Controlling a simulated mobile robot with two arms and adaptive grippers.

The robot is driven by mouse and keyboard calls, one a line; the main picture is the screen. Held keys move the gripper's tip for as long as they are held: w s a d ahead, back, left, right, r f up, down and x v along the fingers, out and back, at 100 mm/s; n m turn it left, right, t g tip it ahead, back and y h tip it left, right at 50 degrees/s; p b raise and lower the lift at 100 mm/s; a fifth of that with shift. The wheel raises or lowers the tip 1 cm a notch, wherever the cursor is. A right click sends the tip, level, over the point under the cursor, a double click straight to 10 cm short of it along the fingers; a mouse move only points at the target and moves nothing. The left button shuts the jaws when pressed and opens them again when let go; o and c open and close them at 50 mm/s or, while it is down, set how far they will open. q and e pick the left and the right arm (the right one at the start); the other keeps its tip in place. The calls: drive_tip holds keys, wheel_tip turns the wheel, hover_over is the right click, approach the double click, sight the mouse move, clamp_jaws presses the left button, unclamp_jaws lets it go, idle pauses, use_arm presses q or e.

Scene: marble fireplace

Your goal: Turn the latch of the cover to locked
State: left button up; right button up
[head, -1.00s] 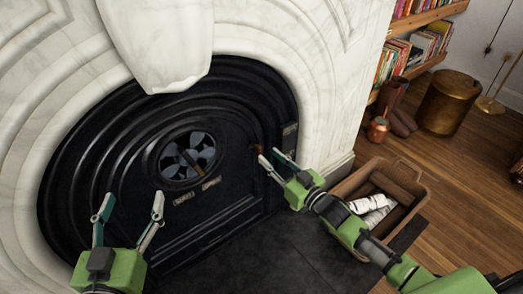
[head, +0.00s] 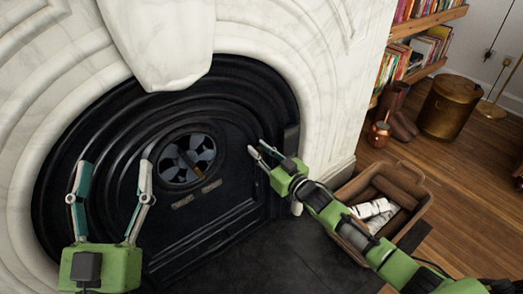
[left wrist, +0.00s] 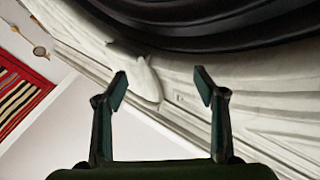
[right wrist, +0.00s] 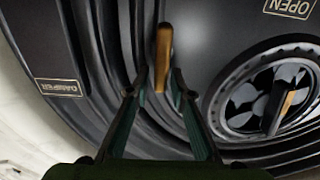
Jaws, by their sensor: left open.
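The cover is the black arched fireplace front (head: 215,205). Its latch, a wooden-looking handle (right wrist: 163,52), stands upright in the picture in the right wrist view. My right gripper (head: 258,147) is at the right side of the cover. In the right wrist view my right gripper (right wrist: 159,75) is partly open, with the handle's lower end between its fingertips. A narrow gap shows at the left; contact at the right is unclear. The gripper hides the latch in the head view. My left gripper (head: 108,180) is open and empty before the cover's left side.
A round damper wheel (head: 190,157) with a small handle is in the cover's middle. A basket of logs (head: 345,237) stands at the right, beneath my right arm.

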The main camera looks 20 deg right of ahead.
clamp_jaws()
